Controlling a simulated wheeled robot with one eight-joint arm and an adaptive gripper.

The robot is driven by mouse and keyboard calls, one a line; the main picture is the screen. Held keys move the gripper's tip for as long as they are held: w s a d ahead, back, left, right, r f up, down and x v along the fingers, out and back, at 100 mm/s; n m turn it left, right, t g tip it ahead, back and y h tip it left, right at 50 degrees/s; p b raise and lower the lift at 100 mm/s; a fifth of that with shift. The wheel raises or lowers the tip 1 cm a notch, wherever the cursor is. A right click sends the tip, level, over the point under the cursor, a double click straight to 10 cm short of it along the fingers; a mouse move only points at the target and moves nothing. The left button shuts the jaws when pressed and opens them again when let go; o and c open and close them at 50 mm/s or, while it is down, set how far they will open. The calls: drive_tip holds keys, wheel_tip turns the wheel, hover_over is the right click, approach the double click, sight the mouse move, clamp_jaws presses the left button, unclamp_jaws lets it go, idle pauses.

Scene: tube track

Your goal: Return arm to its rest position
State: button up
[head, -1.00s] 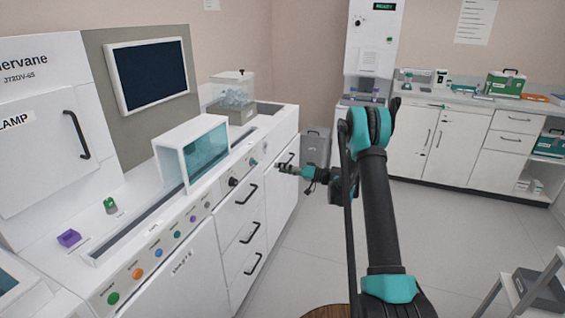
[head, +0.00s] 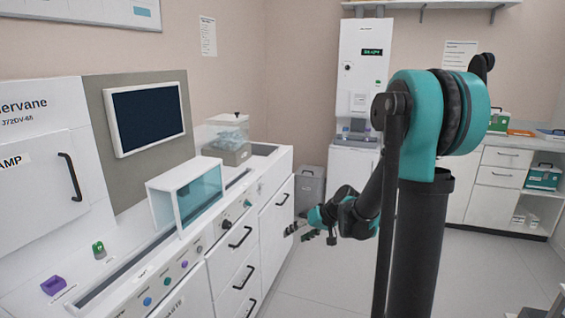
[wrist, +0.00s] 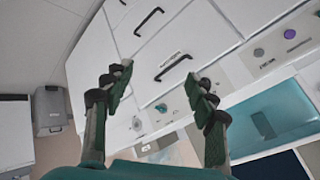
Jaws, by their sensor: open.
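My gripper (head: 298,232) is in the middle of the head view, in front of the white drawers of the machine counter. In the wrist view my gripper (wrist: 160,85) has its two fingers spread wide apart with nothing between them. The arm is folded, with its teal elbow raised high at the right of the head view and the forearm slanting down to the left. The drawer fronts (wrist: 165,40) show beyond the fingertips, apart from them.
The machine counter carries a white box with a teal window (head: 200,195), a purple block (head: 53,285) and a green item (head: 98,249). A grey bin (head: 310,188) stands at the back. White cabinets (head: 495,190) line the back right.

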drive_tip(key=s+d+f+h, duration=0.1)
drive_tip(key=s+d+h, duration=0.1)
drive_tip(key=s+d, duration=0.2)
drive_tip(key=s+d+f+m+h, duration=0.1)
drive_tip(key=s+d, duration=0.4)
drive_tip(key=s, duration=0.6)
drive_tip(key=s+d+f+m+h, duration=0.1)
drive_tip(key=s+d+f+h, duration=0.2)
drive_tip(key=s, duration=0.5)
drive_tip(key=shift+d+h, duration=0.7)
drive_tip(key=shift+d, duration=0.1)
drive_tip(key=shift+s, duration=0.1)
